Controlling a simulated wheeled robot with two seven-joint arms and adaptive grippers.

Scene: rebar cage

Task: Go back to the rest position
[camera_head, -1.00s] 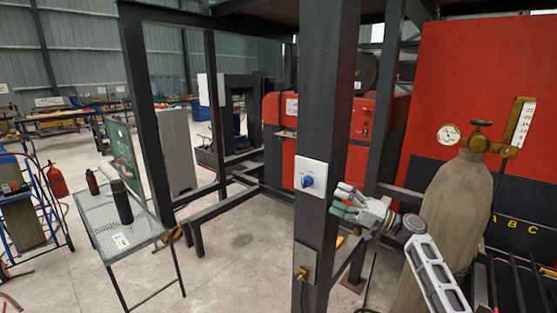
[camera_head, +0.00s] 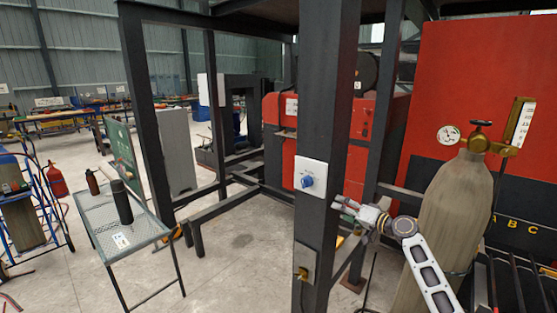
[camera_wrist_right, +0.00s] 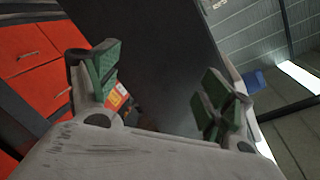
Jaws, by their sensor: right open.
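My right gripper (camera_head: 341,203) is in the head view beside the dark steel post (camera_head: 325,100), to the lower right of a white switch box with a blue knob (camera_head: 308,182). In the right wrist view the gripper (camera_wrist_right: 163,95) has its two green-padded fingers spread wide, with nothing between them. The dark post (camera_wrist_right: 150,50) fills the space beyond the fingers. I cannot tell the exact gap between the fingers and the post. My left gripper is not in view.
A gas cylinder (camera_head: 452,215) with a gauge stands right of my right arm. A lower box (camera_head: 305,262) is on the post. A mesh table (camera_head: 140,232) with a dark bottle (camera_head: 121,202) stands at left. Floor between table and post is mostly clear.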

